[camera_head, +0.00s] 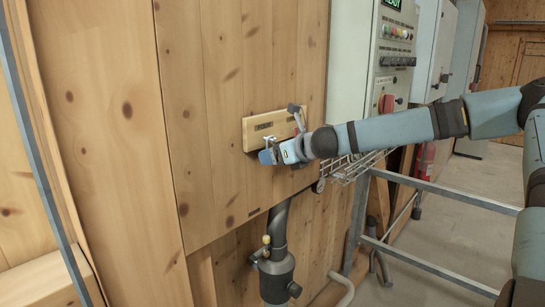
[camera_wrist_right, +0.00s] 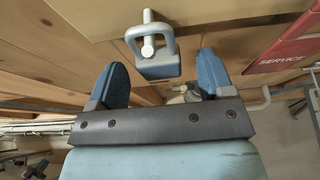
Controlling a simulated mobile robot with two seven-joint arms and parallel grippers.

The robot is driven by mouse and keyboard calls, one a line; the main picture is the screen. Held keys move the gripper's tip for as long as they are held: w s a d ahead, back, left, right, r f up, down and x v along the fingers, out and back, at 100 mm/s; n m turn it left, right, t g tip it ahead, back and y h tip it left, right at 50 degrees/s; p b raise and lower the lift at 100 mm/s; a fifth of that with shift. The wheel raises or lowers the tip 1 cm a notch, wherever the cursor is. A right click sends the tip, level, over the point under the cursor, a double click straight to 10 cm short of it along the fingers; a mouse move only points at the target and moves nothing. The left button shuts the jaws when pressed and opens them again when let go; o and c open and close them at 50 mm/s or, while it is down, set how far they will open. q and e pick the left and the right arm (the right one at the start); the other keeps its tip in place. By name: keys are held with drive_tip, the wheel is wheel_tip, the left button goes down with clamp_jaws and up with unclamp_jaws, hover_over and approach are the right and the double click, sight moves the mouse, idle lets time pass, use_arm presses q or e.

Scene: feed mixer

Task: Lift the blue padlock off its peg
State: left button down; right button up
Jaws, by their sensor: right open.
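The padlock (camera_wrist_right: 158,68) hangs by its grey shackle from a metal peg (camera_wrist_right: 148,20) in the right wrist view. Its body looks grey-blue and shows end-on. My right gripper (camera_wrist_right: 160,62) is open, with one blue finger to each side of the padlock and visible gaps between. In the head view my right gripper (camera_head: 280,154) is at the wooden peg board (camera_head: 262,126) on the plank wall, and it mostly hides the padlock. My left gripper is not in view.
A red SERVICE tag (camera_wrist_right: 290,45) hangs close to the right finger in the wrist view. A wire basket (camera_head: 352,167) and a grey control cabinet (camera_head: 350,80) are right of the board. A dark pipe (camera_head: 278,225) runs below.

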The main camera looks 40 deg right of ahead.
drive_tip(key=shift+x, duration=0.8)
drive_tip(key=c, duration=1)
drive_tip(key=shift+r, duration=0.1)
drive_tip(key=shift+r, duration=0.1)
drive_tip(key=shift+r+p, duration=0.5)
drive_tip(key=shift+c, duration=0.2)
drive_tip(key=shift+s, duration=0.1)
